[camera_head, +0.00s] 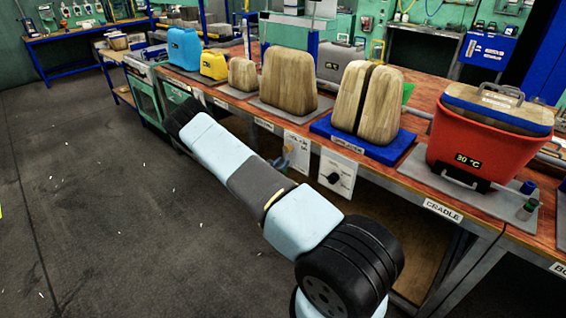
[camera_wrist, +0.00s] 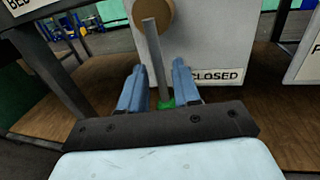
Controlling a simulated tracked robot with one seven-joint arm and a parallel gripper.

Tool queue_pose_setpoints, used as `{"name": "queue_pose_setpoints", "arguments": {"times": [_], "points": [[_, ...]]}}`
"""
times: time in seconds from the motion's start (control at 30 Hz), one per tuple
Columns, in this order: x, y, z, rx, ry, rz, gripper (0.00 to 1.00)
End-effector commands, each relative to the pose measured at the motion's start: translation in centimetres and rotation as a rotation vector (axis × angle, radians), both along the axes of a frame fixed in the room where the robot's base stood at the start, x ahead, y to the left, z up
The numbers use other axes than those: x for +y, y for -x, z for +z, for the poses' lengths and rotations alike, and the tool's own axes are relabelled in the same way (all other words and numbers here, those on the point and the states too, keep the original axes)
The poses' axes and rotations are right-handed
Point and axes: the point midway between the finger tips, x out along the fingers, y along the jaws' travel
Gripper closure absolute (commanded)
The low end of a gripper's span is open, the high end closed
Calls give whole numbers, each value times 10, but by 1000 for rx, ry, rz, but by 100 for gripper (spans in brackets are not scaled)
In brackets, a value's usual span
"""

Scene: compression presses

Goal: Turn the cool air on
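In the wrist view a grey lever (camera_wrist: 155,50) hangs down from a round brass hub (camera_wrist: 152,17) on a white panel (camera_wrist: 220,35). A "CLOSED" label (camera_wrist: 215,76) is right of the lever. A green piece (camera_wrist: 166,103) shows at the lever's lower end. My gripper (camera_wrist: 158,65) is open, with one blue finger on each side of the lever. I cannot tell whether either finger touches it. In the head view this white panel (camera_head: 299,143) is on the bench front, partly behind my arm, which hides most of my gripper. No cool air wording is readable.
A white panel with a black knob (camera_head: 335,176) is just to the right. On the bench stand wooden blocks (camera_head: 289,82), a blue container (camera_head: 185,48), a yellow one (camera_head: 213,65) and a red bin reading 30 °C (camera_head: 475,137). The floor (camera_head: 90,200) at left is clear.

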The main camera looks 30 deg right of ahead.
Motion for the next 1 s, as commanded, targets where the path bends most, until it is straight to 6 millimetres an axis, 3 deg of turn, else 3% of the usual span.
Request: {"name": "queue_pose_setpoints", "arguments": {"times": [0.2, 0.57, 0.9, 1.0], "points": [[-18, -11, 1, -2, 0, 0, 68], [-22, -13, 1, -1, 0, 0, 68], [-22, -13, 0, -1, 0, -1, 99], [-22, -13, 0, -1, 0, -1, 100]]}}
